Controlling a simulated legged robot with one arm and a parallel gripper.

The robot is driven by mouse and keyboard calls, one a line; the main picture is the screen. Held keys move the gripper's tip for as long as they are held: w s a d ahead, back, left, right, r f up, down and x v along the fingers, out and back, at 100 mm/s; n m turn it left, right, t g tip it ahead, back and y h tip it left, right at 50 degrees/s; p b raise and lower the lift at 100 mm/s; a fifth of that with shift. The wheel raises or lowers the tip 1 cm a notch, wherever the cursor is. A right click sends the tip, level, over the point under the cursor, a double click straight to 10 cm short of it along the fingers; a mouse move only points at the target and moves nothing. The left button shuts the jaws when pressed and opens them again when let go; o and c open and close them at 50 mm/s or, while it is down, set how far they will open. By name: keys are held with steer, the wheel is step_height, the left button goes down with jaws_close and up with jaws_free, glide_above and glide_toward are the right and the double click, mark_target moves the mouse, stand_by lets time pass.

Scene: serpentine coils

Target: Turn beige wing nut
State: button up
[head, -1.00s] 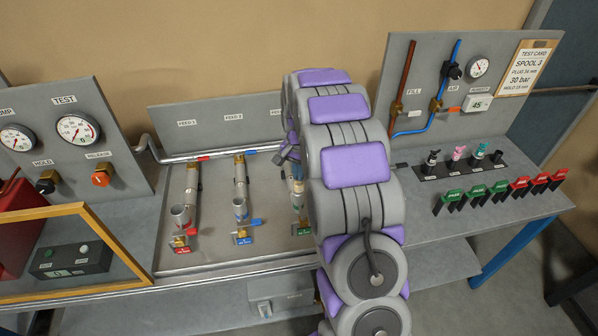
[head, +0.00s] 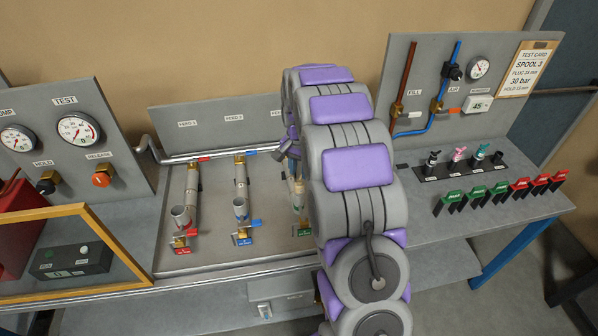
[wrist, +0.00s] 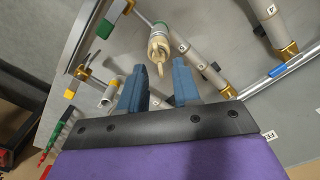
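The beige wing nut (wrist: 159,48) shows in the wrist view at the end of a pipe piece with a green band, just beyond my fingertips. My gripper (wrist: 160,75) is open, its two blue fingers apart on either side of the line to the nut. The fingers look short of the nut, and I see no contact. In the head view, the third pipe piece (head: 299,198) stands partly behind my arm, with a beige part at its top. My gripper is mostly hidden behind my arm in that view.
Two other pipe pieces (head: 190,187) (head: 240,187) with valves stand to the left on the grey tray. A gauge panel (head: 75,140) is at left. A board with red and blue pipes (head: 425,80) is at right, above several coloured plugs and red and green clips (head: 500,190).

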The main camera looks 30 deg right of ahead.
step_height(320, 180, up, 16)
steer(key=shift+f, duration=0.2)
stand_by(0.5)
steer(key=s+a+n+b, duration=0.3)
steer(key=s+a, duration=0.5)
steer(key=s, duration=0.2)
steer(key=s+a+f+n+b, duration=0.1)
steer(key=s+a+f+n, duration=0.1)
steer(key=s, duration=0.8)
steer(key=s+a+f+n+g+b, duration=0.1)
steer(key=s+a+f+n+b, duration=0.1)
steer(key=s+f, duration=0.4)
steer(key=s+a+f+n+b, duration=0.2)
steer(key=s+a+f+n, duration=0.1)
steer(key=s, duration=1.1)
steer(key=shift+a+f+n+g, duration=0.4)
steer(key=shift+a+f, duration=0.4)
steer(key=shift+f, duration=0.1)
steer(key=shift+o, duration=0.5)
steer(key=shift+w, duration=0.1)
